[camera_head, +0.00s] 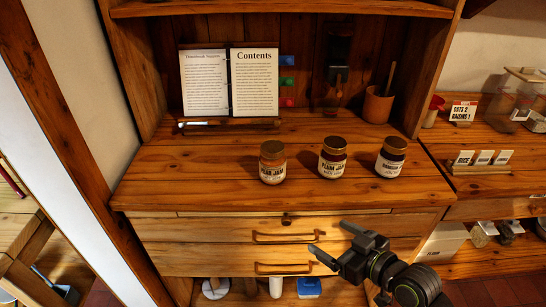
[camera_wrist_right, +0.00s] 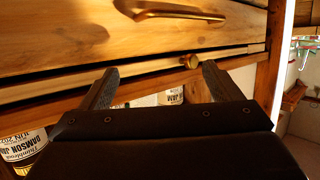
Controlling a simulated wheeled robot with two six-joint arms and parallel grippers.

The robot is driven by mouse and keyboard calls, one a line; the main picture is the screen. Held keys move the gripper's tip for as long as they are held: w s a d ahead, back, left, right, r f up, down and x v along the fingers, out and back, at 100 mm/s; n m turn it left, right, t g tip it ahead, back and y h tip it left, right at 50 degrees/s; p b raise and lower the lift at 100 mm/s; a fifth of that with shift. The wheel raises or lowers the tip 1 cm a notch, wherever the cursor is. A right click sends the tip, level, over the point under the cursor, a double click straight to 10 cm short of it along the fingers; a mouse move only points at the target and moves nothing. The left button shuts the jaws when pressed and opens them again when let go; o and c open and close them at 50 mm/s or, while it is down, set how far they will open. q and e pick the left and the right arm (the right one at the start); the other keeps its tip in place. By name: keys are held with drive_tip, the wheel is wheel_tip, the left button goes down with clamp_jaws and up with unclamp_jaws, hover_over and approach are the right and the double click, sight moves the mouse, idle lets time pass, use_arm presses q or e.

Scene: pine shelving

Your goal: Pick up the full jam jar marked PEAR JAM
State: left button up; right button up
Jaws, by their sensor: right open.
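The jar marked PEAR JAM (camera_head: 272,165) stands upright on the wooden counter, leftmost of three jars, with a gold lid and orange-brown contents. The PLUM JAM jar (camera_head: 333,160) stands in the middle and a darker jar (camera_head: 390,160) at the right; its label reads DAMSON JAM in the right wrist view (camera_wrist_right: 28,145). My right gripper (camera_head: 328,237) is open and empty in front of the drawers, lower than the counter top and apart from the jars. In the right wrist view its fingers (camera_wrist_right: 161,68) point at the drawer front. My left gripper is not in view.
Drawers with handles (camera_head: 285,238) lie below the counter edge. An open recipe book (camera_head: 254,82) on a stand, a mortar with pestle (camera_head: 378,106) and a dark grinder-like object (camera_head: 339,65) stand behind the jars. The counter left of the pear jar is clear.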

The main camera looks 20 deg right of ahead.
wheel_tip(320, 180, up, 8)
drive_tip(key=w+n+t+y, duration=0.1)
drive_tip(key=w+t+y, duration=0.1)
drive_tip(key=t+y, duration=0.1)
drive_tip(key=p, duration=0.2)
approach(282, 170)
drive_tip(key=x, duration=0.5)
drive_tip(key=shift+w+a+r, duration=0.2)
drive_tip(key=shift+a, duration=0.1)
drive_tip(key=shift+f+p+x, duration=0.15)
drive_tip(key=shift+p+x, duration=0.15)
drive_tip(key=shift+x, duration=1.2)
drive_tip(key=shift+f+p+x, duration=0.15)
drive_tip(key=shift+p+x, duration=0.15)
drive_tip(key=shift+x, duration=1.25)
drive_tip(key=shift+d, duration=0.15)
drive_tip(key=shift+c, duration=0.3)
drive_tip(key=c, duration=1.2)
drive_tip(key=shift+c, duration=0.3)
drive_tip(key=shift+r, duration=0.1)
